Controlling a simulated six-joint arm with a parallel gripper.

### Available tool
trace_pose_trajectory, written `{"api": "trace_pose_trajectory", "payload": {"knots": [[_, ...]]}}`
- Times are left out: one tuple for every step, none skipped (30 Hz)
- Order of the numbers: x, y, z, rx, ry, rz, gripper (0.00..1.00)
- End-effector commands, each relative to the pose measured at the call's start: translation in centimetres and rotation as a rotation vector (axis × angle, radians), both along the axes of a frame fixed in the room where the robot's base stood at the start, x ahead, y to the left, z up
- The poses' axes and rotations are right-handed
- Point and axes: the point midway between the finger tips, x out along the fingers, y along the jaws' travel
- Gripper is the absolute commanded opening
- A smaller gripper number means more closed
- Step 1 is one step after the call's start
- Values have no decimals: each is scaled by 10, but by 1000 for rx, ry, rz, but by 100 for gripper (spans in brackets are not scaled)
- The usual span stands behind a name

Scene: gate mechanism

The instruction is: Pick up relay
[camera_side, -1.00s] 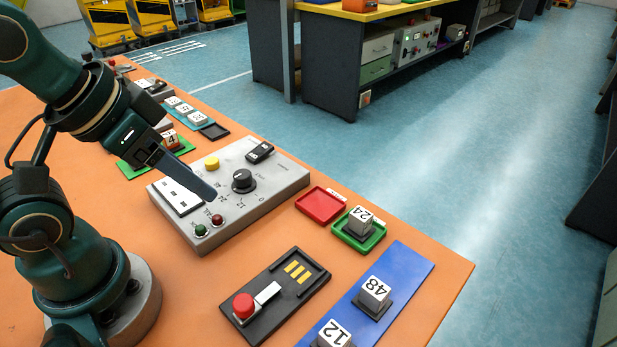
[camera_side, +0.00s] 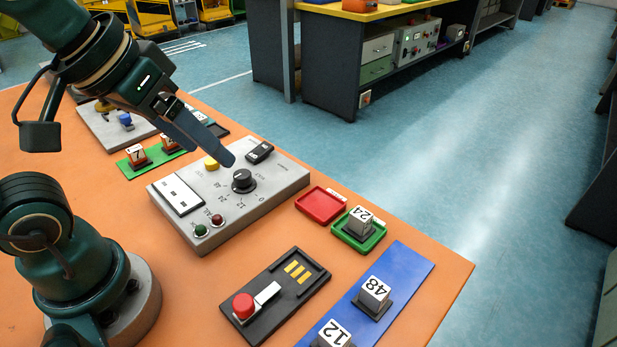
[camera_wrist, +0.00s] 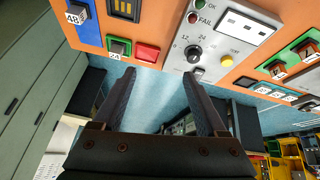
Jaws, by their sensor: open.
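No part is labelled as a relay; the likely ones are grey blocks with numbered white tops. The 24 block (camera_side: 360,221) sits in a green tray (camera_side: 343,239) near the table's right edge. The 48 block (camera_side: 374,291) and the 12 block (camera_side: 333,335) stand on a blue strip (camera_side: 411,263). My gripper (camera_side: 229,158) is open and empty above the grey control panel (camera_side: 285,185). In the wrist view, the 24 block (camera_wrist: 116,49) and 48 block (camera_wrist: 77,15) lie left of my gripper (camera_wrist: 160,76), apart from it.
An empty red tray (camera_side: 320,205) lies beside the green tray. The panel carries a raised black knob (camera_side: 242,180) below my fingers. Bare orange table (camera_side: 180,300) lies front left.

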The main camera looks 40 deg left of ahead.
Motion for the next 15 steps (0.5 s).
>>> {"api": "trace_pose_trajectory", "payload": {"knots": [[11,-5,8,-18,12,8,75],[16,-8,12,-27,21,14,75],[23,-12,17,-39,33,20,75],[29,-15,19,-48,43,26,75],[35,-19,22,-56,53,28,75],[43,-25,24,-65,69,30,75],[49,-30,26,-72,81,32,75],[55,-35,26,-78,94,33,75],[63,-42,27,-84,111,33,75],[69,-48,26,-89,124,33,75],[74,-54,25,-92,139,33,75],[82,-62,23,-96,156,29,75],[87,-68,21,-98,170,29,75],[92,-75,19,-99,185,25,75],[98,-84,15,-100,202,22,75]]}}
